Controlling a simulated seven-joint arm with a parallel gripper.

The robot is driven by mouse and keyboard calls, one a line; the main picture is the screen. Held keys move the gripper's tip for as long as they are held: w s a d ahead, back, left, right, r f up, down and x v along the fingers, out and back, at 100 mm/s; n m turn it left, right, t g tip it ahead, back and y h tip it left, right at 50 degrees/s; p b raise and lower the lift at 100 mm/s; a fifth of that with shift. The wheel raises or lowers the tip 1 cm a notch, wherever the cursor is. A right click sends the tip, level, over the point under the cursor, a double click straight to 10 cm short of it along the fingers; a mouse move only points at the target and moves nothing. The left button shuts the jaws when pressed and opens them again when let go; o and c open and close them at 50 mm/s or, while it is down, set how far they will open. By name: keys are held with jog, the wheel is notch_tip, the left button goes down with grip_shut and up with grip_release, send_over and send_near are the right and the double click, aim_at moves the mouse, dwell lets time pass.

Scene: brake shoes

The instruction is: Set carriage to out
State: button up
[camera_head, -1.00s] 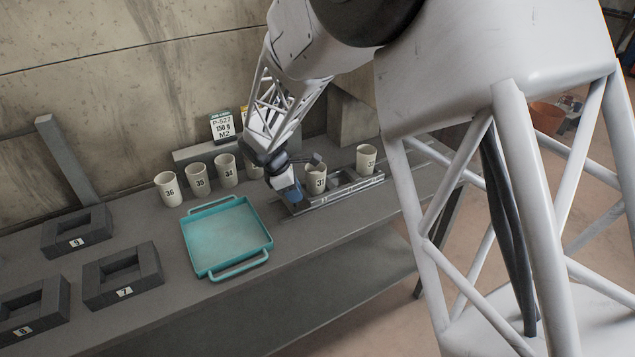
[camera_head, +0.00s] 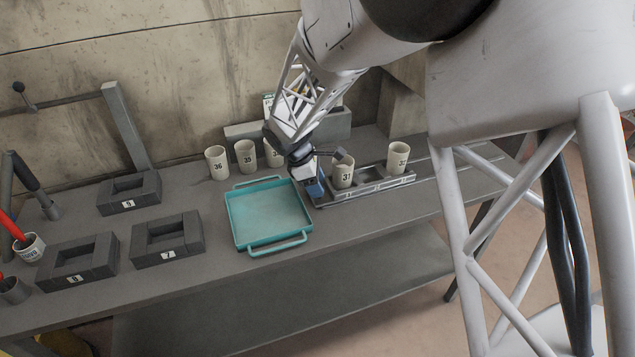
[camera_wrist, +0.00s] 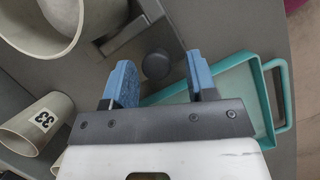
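The carriage sits in a grey metal rail frame (camera_head: 378,188) on the bench, right of the teal tray. Cup 31 (camera_head: 344,176) stands toward the frame's left part, and cup 32 (camera_head: 398,157) stands by its right part. My gripper (camera_head: 314,188) is low at the frame's left end, beside cup 31. In the wrist view its blue fingers (camera_wrist: 162,78) are apart. A dark round knob (camera_wrist: 156,65) shows between and just beyond the fingertips, beside a metal part of the frame. I cannot tell if the fingers touch it. My arm hides part of the area behind.
The teal tray (camera_head: 236,222) is empty, close to the left of my gripper. Cups 36 (camera_head: 217,165) and 35 (camera_head: 246,158) stand behind it, with more partly hidden. Cup 33 (camera_wrist: 40,122) is close in the wrist view. Dark block holders (camera_head: 168,241) stand at left.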

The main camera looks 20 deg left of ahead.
dwell(0.3)
jog(key=v, duration=0.7)
jog(key=shift+r, duration=0.35)
jog(key=shift+a, duration=0.1)
jog(key=s+d+r+m+y, duration=0.15)
jog(key=d+r+m, duration=0.3)
jog(key=d, duration=0.65)
jog(key=s+d+r+m, duration=0.25)
jog(key=d+r, duration=0.25)
jog(key=d, duration=0.6)
jog(key=s+d+r+m+y, duration=0.15)
jog(key=d+r+m, duration=0.25)
jog(key=d, duration=0.6)
jog(key=s+d+m+y, duration=0.1)
jog(key=s+d+m, duration=1)
jog(key=s+d, duration=0.8)
jog(key=shift+s+r+m+t, duration=0.3)
jog(key=shift+s+m+t, duration=0.1)
jog(key=shift+s, duration=0.4)
